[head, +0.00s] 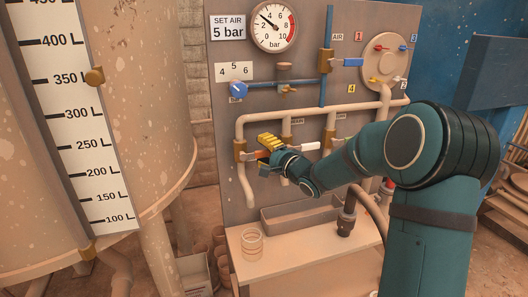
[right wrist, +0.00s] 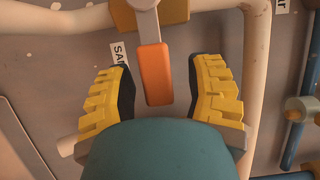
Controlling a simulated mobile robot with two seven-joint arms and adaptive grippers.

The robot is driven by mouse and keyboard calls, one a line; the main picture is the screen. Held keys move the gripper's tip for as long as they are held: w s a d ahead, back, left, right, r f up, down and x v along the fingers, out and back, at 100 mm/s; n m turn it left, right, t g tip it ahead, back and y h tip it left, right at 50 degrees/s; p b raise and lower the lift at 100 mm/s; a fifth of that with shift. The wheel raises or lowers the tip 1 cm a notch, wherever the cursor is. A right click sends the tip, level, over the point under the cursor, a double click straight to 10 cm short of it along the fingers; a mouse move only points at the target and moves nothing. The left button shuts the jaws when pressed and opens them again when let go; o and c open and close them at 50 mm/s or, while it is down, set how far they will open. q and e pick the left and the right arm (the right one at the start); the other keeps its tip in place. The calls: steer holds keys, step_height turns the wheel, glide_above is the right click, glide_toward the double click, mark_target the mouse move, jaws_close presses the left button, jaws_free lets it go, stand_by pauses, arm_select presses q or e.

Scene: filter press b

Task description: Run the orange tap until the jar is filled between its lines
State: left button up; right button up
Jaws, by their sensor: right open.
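The orange tap handle (head: 258,155) is on the pipe panel, partly hidden behind my right gripper in the head view. In the right wrist view the orange handle (right wrist: 154,75) hangs between the two yellow fingers, with visible gaps on both sides. My right gripper (head: 268,146) is open around the handle; it also shows in the right wrist view (right wrist: 163,95). The clear jar (head: 251,246) stands upright on the bench below the taps, with lines around it. I see no stream over it and cannot make out any liquid level. My left gripper is not in view.
A white tap handle (head: 308,147) sits right of the orange one. A grey trough (head: 300,214) lies on the bench (head: 300,250) right of the jar. A large tank (head: 130,100) with a scale stands left. A gauge (head: 273,25) and blue valve (head: 238,89) are higher up.

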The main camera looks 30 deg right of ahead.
jaws_close()
steer(key=shift+w+f, duration=0.1)
steer(key=shift+w, duration=0.05)
